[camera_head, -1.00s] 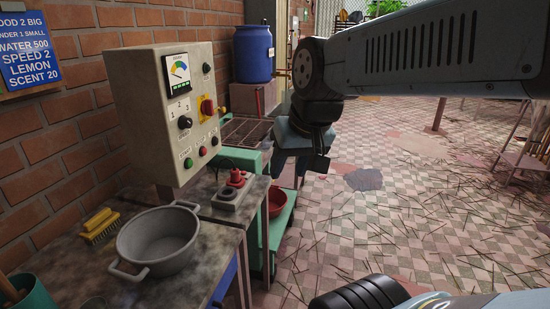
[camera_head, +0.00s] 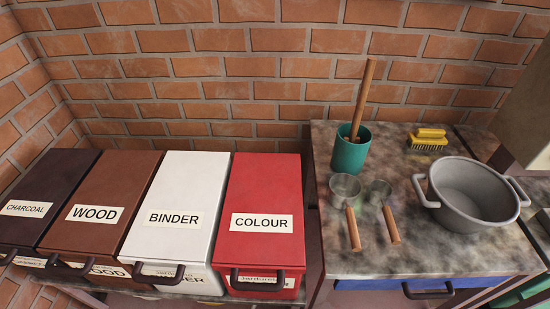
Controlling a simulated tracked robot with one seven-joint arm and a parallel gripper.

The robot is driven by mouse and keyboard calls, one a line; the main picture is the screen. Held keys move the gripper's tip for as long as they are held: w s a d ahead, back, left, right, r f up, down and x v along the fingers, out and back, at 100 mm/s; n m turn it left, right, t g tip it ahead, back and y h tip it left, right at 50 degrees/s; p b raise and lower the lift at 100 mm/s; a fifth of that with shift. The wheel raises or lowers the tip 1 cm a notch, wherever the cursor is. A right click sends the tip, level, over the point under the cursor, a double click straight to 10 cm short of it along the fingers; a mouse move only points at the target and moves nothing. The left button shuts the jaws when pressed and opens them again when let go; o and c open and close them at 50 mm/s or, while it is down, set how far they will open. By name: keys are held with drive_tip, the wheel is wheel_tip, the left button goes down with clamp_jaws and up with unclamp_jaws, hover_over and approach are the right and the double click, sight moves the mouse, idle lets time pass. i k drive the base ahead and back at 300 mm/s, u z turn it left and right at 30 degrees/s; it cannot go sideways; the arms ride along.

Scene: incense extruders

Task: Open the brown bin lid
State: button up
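The brown bin (camera_head: 120,185) stands in a row of bins against the brick wall at the left. Its flat brown lid is closed and carries a white label reading WOOD (camera_head: 95,214). A dark bar handle (camera_head: 85,269) runs along the lid's front edge, near the bottom of the picture. My gripper and arm are not in view now, so the gripper's state cannot be seen.
A dark CHARCOAL bin (camera_head: 58,180) adjoins on the left. A white BINDER bin (camera_head: 185,185) and red COLOUR bin (camera_head: 264,190) stand to the right. A counter holds a grey pot (camera_head: 470,190), a green cup (camera_head: 350,150), scoops (camera_head: 354,229) and a yellow brush (camera_head: 428,141).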

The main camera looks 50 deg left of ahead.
sight(92, 227)
drive_tip(key=z, duration=0.95)
drive_tip(key=i, duration=0.1)
drive_tip(key=u, duration=2.9)
drive_tip(key=i, duration=0.15)
drive_tip(key=u, duration=1.6)
drive_tip(key=k, duration=0.95)
drive_tip(key=u, duration=0.2)
drive_tip(key=i, duration=0.9)
